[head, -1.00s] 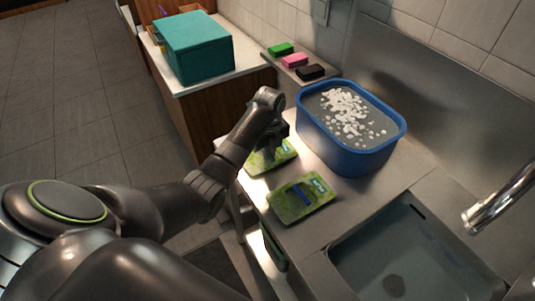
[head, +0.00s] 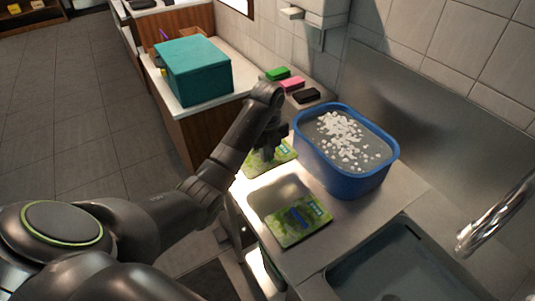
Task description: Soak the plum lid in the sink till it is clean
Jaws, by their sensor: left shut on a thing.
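My left gripper (head: 266,150) reaches down over a flat green patterned piece (head: 284,154) on the steel counter, left of the blue tub. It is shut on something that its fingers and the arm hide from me. A second flat green piece (head: 285,237), with a blue bar and a light blue label on it, lies nearer me on the counter. I cannot make out a plum-coloured lid. The sink (head: 408,262) is at the lower right and its bottom is partly cut off. My right gripper is not in view.
A blue tub (head: 344,185) of grey water with white foam stands on the counter (head: 390,205). Green (head: 278,73), pink (head: 291,83) and black (head: 306,95) blocks lie behind it. A tap (head: 492,222) overhangs the sink. A teal box (head: 195,72) sits on the far counter.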

